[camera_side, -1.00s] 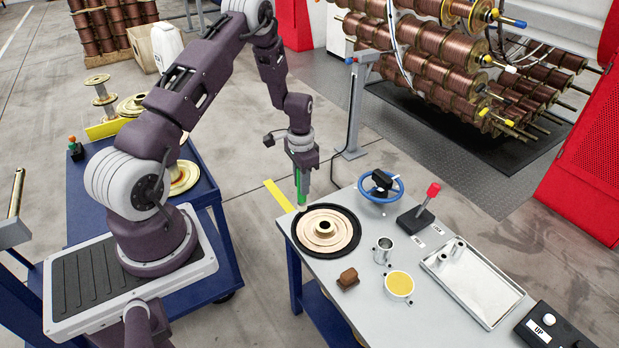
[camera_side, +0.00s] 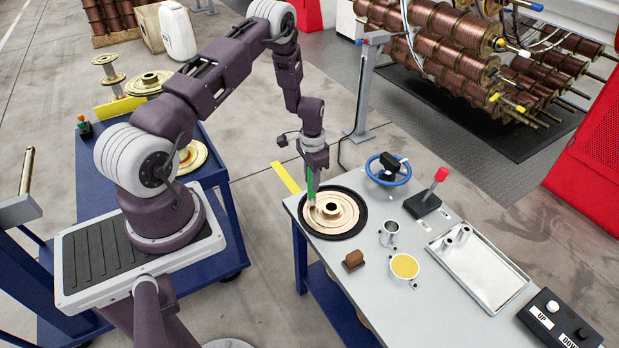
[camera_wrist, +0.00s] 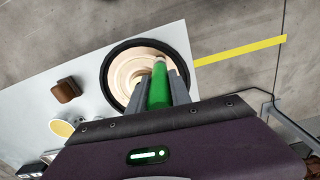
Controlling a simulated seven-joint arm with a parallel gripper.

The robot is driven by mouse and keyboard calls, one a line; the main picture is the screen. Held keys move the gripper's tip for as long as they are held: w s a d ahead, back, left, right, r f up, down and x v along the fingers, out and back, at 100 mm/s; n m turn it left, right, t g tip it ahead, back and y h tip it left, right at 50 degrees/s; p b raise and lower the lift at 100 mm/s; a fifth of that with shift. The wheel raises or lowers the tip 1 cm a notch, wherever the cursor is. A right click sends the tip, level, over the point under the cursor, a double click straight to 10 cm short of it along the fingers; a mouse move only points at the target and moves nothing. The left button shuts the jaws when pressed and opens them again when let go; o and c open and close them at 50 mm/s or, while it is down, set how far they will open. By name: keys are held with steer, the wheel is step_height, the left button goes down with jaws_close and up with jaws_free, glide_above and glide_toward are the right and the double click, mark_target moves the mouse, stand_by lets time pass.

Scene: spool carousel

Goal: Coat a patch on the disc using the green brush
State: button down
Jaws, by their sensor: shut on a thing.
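My gripper (camera_side: 313,168) is shut on the green brush (camera_side: 312,184) and holds it upright, bristles down, over the left part of the disc. The brush also shows in the wrist view (camera_wrist: 159,88), between my two fingers. The disc (camera_side: 344,218) is pale, with a raised hub at its centre, and lies in a black ring at the table's near-left corner. The brush tip is at the disc's left face; I cannot tell for certain whether it touches. In the wrist view the disc (camera_wrist: 125,75) is partly hidden behind the brush and fingers.
A cup of yellow liquid (camera_side: 404,266), a metal cup (camera_side: 389,233) and a brown block (camera_side: 353,261) stand near the disc. A blue handwheel (camera_side: 388,169), a red-knobbed lever (camera_side: 428,194), a metal tray (camera_side: 478,265) and a button box (camera_side: 560,318) stand farther right.

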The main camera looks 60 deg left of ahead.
steer(key=shift+w+a+r, duration=0.1)
steer(key=shift+w+r, duration=0.15)
steer(key=shift+w, duration=0.2)
steer(key=shift+w+a, duration=0.6)
steer(key=shift+w, duration=1.95)
steer(key=shift+s+d, duration=0.25)
steer(key=shift+s, duration=0.9)
steer(key=shift+s+d, duration=0.3)
steer(key=shift+s, duration=0.8)
steer(key=shift+s+d, duration=0.25)
steer(key=shift+s, duration=0.9)
steer(key=shift+s+r, duration=0.15)
steer(key=shift+r, duration=0.05)
steer(key=shift+f, duration=0.1)
steer(key=shift+r, duration=3.2)
steer(key=shift+f, duration=0.1)
